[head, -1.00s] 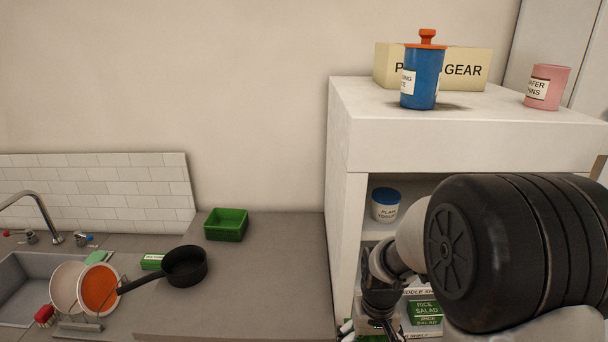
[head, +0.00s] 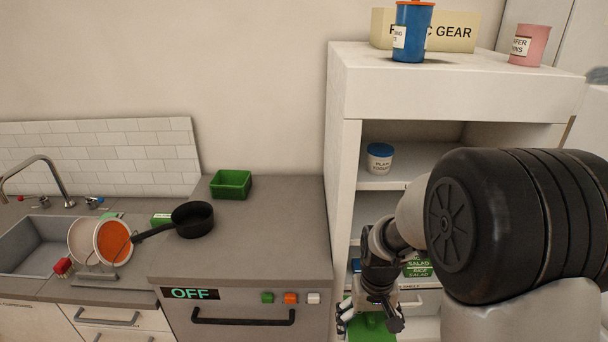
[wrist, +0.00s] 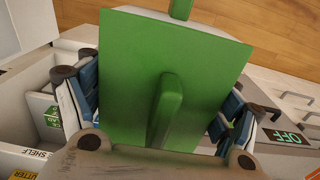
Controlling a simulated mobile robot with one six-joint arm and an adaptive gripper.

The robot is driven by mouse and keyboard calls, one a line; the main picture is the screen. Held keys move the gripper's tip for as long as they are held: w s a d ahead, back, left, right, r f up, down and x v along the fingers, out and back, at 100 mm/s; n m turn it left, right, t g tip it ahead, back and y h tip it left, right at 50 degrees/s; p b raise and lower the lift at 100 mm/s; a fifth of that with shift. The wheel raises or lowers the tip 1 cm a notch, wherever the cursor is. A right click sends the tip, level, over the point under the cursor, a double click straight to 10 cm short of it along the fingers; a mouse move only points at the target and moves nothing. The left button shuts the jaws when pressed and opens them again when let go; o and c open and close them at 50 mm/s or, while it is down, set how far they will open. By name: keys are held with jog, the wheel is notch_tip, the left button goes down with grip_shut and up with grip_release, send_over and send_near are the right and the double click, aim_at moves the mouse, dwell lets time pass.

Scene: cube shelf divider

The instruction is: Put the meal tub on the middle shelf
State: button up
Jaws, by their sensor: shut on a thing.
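My gripper (wrist: 155,108) is shut on a green-lidded tub (wrist: 130,60), which I take for the meal tub. Its square lid with a raised bar fills the middle of the wrist view, with a finger at either side. In the head view its green top (head: 371,330) shows at the bottom edge, below my gripper (head: 368,312), in front of the shelf unit. The tub's body is mostly hidden by its lid. The white shelf unit (head: 343,180) stands behind. The compartment under the yogurt tub looks bare where visible; my arm hides much of the middle shelf.
A yogurt tub (head: 380,157) stands on the upper shelf. Green rice salad boxes (head: 418,269) sit lower, partly behind my arm. A blue canister (head: 412,35) and pink cup (head: 530,46) stand on top. The counter at left holds a pan (head: 192,219) and green bin (head: 231,184).

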notch_tip(320, 180, down, 10)
jog(key=b, duration=0.9)
jog(key=shift+s+r, duration=0.1)
